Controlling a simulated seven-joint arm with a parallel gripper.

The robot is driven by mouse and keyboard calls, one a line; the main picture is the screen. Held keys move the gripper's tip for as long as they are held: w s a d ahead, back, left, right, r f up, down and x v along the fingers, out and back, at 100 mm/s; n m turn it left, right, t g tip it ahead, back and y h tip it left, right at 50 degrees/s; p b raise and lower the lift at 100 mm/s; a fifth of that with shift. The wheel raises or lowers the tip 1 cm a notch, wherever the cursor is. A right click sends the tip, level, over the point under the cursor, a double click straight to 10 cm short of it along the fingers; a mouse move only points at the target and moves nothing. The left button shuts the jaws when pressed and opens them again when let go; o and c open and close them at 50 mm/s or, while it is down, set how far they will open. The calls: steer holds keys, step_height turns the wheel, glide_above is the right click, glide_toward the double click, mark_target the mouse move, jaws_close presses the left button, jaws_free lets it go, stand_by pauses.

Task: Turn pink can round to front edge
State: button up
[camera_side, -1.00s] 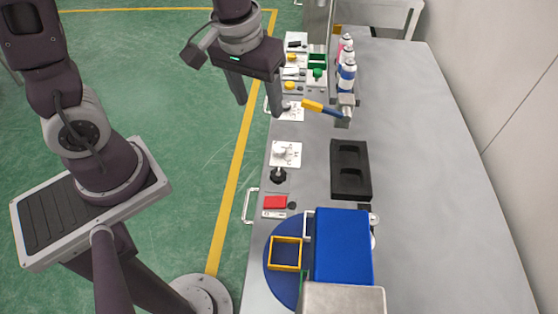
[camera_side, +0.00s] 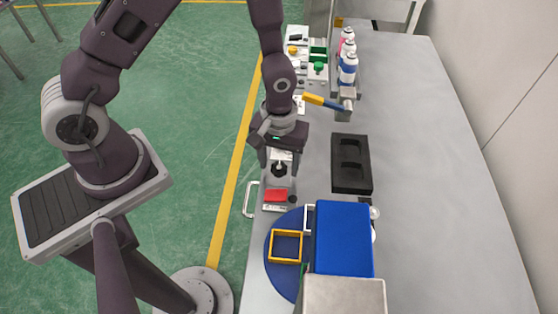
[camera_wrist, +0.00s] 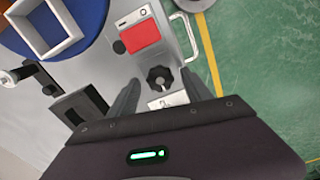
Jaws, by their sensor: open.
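Bottle-like cans with white tops stand in a row at the far end of the bench in the side view; one at the back shows pink (camera_side: 346,40), and the nearest (camera_side: 347,72) is blue and white. A blue round turntable (camera_side: 273,272) carries a yellow square frame (camera_side: 286,232) and a white frame, partly hidden by a blue box; no pink can shows on its visible part. My gripper (camera_side: 280,166) is open and empty, pointing down over a black knob (camera_side: 279,171) at the bench's left edge. The knob (camera_wrist: 160,78) lies between my fingers in the wrist view; contact cannot be told.
A red block (camera_side: 276,196) sits just nearer than the knob. The blue box (camera_side: 343,240) stands over the turntable's right side. A black two-pocket tray (camera_side: 351,184) lies right of my gripper. A yellow-and-blue bar (camera_side: 323,102) lies behind. The bench's right side is clear.

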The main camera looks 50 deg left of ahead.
jaws_close()
steer(key=shift+m, duration=0.3)
steer(key=m, duration=0.3)
steer(key=shift+m, duration=0.4)
steer(key=m, duration=0.4)
steer(key=shift+m, duration=0.3)
steer(key=m, duration=0.8)
steer(key=shift+m, duration=0.3)
